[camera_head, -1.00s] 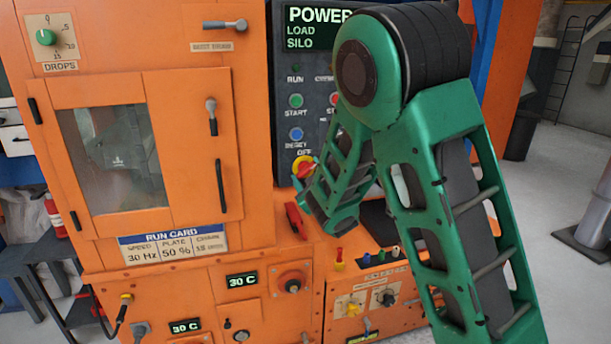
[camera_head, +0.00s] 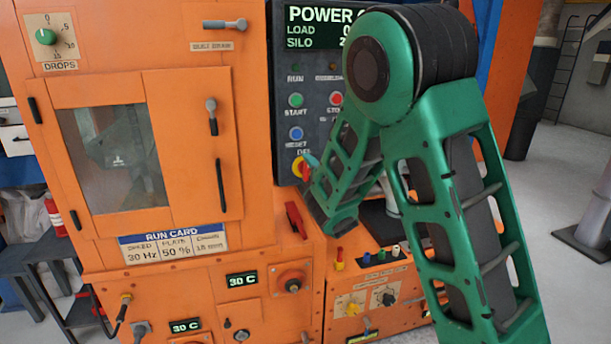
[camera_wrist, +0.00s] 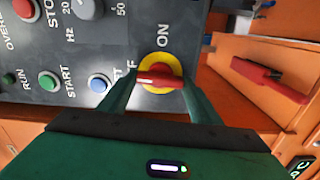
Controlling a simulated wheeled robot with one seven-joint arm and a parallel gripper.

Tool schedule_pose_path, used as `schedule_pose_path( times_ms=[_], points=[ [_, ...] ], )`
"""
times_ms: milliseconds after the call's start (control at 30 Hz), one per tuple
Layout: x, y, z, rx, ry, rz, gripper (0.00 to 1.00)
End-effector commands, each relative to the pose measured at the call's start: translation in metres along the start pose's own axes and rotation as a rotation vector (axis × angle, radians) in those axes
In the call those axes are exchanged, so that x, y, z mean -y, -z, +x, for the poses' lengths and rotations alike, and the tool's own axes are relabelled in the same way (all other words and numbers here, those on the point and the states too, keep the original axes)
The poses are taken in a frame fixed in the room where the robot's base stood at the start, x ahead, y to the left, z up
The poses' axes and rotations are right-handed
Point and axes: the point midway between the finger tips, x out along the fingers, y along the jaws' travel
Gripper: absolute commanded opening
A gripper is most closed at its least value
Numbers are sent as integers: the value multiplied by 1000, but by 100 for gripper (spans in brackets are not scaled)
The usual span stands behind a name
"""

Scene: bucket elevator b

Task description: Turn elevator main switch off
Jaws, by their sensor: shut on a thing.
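The main switch is a red handle (camera_wrist: 160,77) on a round yellow plate (camera_wrist: 172,63), low on the dark control panel. In the wrist view its white-marked end points left, toward the partly hidden OFF label (camera_wrist: 130,66); the ON label is above it. My gripper (camera_wrist: 161,85) has a green finger at each side of the handle and is shut on it. In the head view the red handle (camera_head: 304,171) stands about upright below the OFF label, with a fingertip of my gripper (camera_head: 312,162) beside it. My arm hides part of the panel.
The panel (camera_head: 285,80) also carries a green START button (camera_head: 296,100), a red button (camera_head: 336,99) and a blue RESET button (camera_head: 296,134) near the switch. A red lever (camera_head: 296,220) sticks out below. The orange cabinet (camera_head: 200,90) stands to the left.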

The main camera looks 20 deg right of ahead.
Motion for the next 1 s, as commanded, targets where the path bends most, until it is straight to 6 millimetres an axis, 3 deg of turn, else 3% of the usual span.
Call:
schedule_pose_path(
  times_ms=[767,800,833,867,1000],
  points=[
    [5,2,-1,-4,10,-98,35],
    [5,2,-1,-4,10,-98,65],
    [5,2,-1,-3,10,-98,72],
    [5,2,-1,-3,9,-98,77],
    [3,2,-1,-3,6,-98,77]
  ],
)
